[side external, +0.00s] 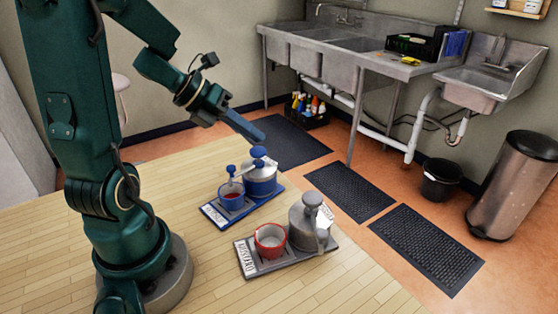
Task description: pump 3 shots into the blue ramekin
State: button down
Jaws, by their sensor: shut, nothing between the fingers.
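A blue ramekin (231,201) with red contents stands on a blue tray (212,212). Beside it on the same tray is a metal pump dispenser (260,185) with a blue base band and a blue pump head (259,152). Its spout reaches left toward the ramekin, with a blue end above it. My gripper (259,136) is shut and empty, its fingertips just above the pump head in the picture. I cannot tell whether they touch it.
A grey tray (248,263) in front holds a red ramekin (270,253) and a grey pump dispenser (303,229). The wooden counter (180,195) is clear to the left. Sinks (340,50), floor mats (350,190) and a bin (513,185) lie beyond.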

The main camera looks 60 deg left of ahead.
aim_at(252, 151)
jog(key=shift+r, duration=3)
dwell(0.4)
jog(key=shift+f, duration=3.05)
jog(key=shift+f, duration=0.45)
